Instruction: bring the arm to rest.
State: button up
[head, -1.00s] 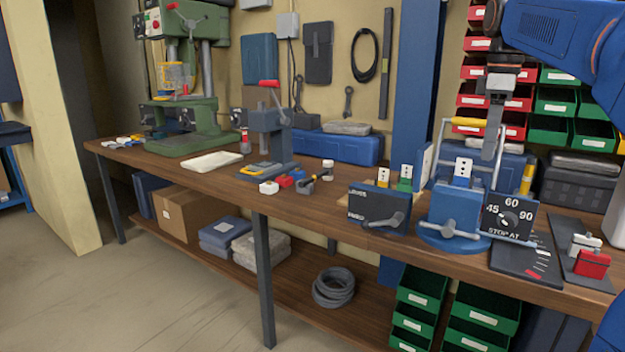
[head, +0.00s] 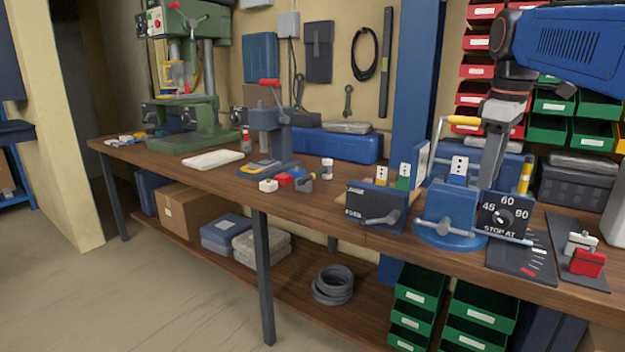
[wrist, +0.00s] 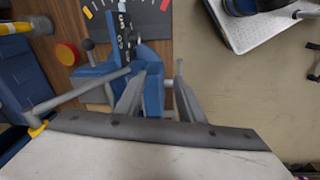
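My gripper (wrist: 161,78) shows in the wrist view with its two grey fingers apart and nothing held between them. The blue vise lies beyond and between the fingers in that view. In the head view my gripper (head: 484,182) hangs pointing down from my blue arm, close above and behind the blue vise (head: 448,212). I cannot tell whether it touches anything there. A blue socket box with a white face (head: 458,170) stands at the top of the vise. A yellow-handled lever (head: 464,120) rises beside my gripper.
A dark stop dial (head: 505,217) marked 45, 60, 90 stands right of the vise. A red block (head: 587,263) is at the right edge. Bins (head: 555,102) hang behind my arm. The floor is clear.

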jog(key=s+a+f+m+t, duration=0.1)
jog(key=s+a+f+m, duration=0.2)
jog(key=s+f, duration=0.7)
jog(key=s+a+f+m+t, duration=0.2)
jog(key=s+a+f+m, duration=0.2)
jog(key=s+f, duration=0.7)
notch_tip(320, 180, down, 7)
jog(key=shift+s+f+m, duration=0.1)
jog(key=shift+s+m, duration=0.15)
jog(key=shift+m, duration=0.65)
